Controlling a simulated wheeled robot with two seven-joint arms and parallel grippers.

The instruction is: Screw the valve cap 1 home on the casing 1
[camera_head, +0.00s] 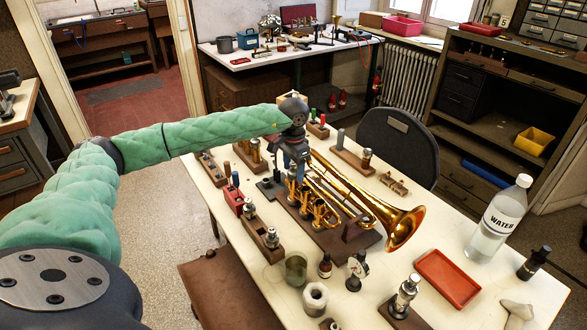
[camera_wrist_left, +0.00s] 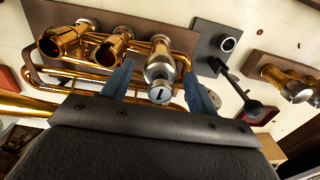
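A brass trumpet (camera_head: 361,204) lies on a dark wooden stand (camera_head: 333,239) on the cream table. In the left wrist view, casing 1 (camera_wrist_left: 163,48) is the rightmost of three brass casings. The silver valve cap 1 (camera_wrist_left: 160,70) sits at its end, with a button marked "1" (camera_wrist_left: 161,95) nearest the camera. Whether the cap is fully seated I cannot tell. My left gripper (camera_head: 293,163) is over the casing end of the trumpet. Its blue fingers (camera_wrist_left: 158,79) are open on either side of the cap, with gaps visible. My right gripper is not in view.
Wooden racks (camera_head: 262,232), a red tray (camera_head: 448,278) and a water bottle (camera_head: 498,220) occupy the table. Bare tabletop shows right of the bell.

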